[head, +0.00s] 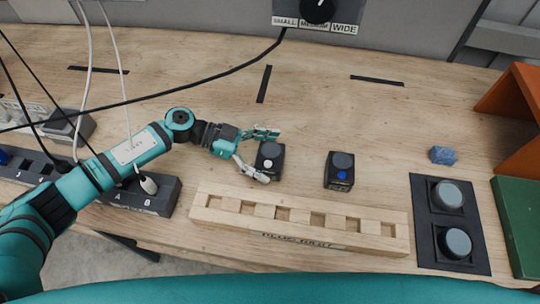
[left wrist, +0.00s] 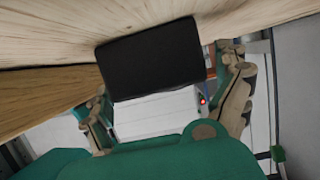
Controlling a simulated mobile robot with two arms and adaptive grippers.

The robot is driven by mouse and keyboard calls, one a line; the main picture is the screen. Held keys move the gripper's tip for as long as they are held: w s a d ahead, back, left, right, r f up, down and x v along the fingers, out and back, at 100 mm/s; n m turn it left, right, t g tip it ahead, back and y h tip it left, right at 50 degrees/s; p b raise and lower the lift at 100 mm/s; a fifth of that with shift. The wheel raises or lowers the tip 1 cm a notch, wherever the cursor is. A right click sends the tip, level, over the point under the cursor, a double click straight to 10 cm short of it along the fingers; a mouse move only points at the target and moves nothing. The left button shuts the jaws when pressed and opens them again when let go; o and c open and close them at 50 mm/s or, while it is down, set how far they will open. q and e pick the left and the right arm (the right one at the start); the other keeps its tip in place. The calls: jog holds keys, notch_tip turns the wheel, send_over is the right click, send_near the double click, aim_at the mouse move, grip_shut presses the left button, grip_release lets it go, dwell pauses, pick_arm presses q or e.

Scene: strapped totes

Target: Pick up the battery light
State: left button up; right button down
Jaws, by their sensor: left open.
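Two small black box-shaped units with round dark tops stand on the wooden table. The left black unit (head: 269,161) has a white dot on it. The right black unit (head: 340,170) has a blue dot. I cannot tell from a label which is the battery light. My left gripper (head: 270,155) is open, with one finger on the far side and one on the near side of the white-dot unit. In the left wrist view a black block (left wrist: 150,60) fills the space between the open fingers (left wrist: 163,88). Contact is unclear. My right gripper is not in view.
A wooden rack (head: 300,219) with several square slots lies in front of the units. A black panel (head: 425,225) with two round knobs, a blue lump (head: 443,155) and a green block (head: 520,225) are at right. Cables and a power strip (head: 150,193) are at left.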

pick_arm(q)
jog(key=shift+s+d+f, duration=0.15)
jog(key=shift+d, duration=0.3)
jog(key=c, duration=1.4)
jog(key=shift+o, duration=0.2)
